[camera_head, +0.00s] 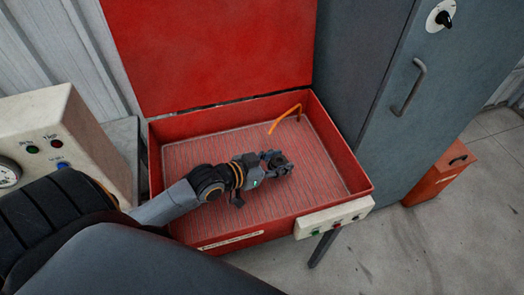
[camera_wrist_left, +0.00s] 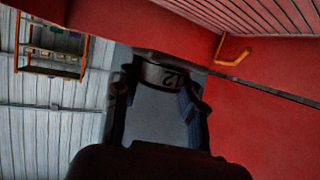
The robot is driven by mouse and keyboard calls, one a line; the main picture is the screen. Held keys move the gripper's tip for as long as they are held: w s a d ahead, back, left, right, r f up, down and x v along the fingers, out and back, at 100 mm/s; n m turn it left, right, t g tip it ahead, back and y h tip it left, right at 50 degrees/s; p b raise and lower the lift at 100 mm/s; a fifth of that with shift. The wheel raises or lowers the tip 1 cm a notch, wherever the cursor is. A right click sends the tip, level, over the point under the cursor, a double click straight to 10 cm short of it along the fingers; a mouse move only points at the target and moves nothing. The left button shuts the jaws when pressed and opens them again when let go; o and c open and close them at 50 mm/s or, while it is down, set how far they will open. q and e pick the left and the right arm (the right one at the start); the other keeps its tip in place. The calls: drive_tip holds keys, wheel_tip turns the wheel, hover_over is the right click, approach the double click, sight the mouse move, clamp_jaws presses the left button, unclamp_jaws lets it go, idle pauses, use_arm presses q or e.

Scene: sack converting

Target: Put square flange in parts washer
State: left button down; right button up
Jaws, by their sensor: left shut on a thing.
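The parts washer (camera_head: 345,165) is a red open-topped basin with a striped grey-red floor. Its red lid (camera_head: 210,45) stands open at the back. My left gripper (camera_head: 272,163) reaches over the basin, and its fingers are around a small dark part, the square flange (camera_head: 281,164). The flange's full outline is hidden by the fingers. Its exact height above the basin floor is hard to tell. My right gripper is not in view.
An orange bent spout (camera_head: 286,117) rises at the back of the basin. A cream control box (camera_head: 334,217) is on the washer's front right. A grey cabinet (camera_head: 440,100) stands close on the right, with a red box (camera_head: 440,175) beside it. A cream panel (camera_head: 50,130) is at left.

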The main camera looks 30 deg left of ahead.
use_arm(q)
wheel_tip(320, 180, down, 9)
drive_tip(key=shift+f, duration=0.1)
idle(0.3)
drive_tip(key=shift+f+b, duration=0.6)
drive_tip(key=shift+f, duration=0.05)
drive_tip(key=c, duration=0.8)
unclamp_jaws()
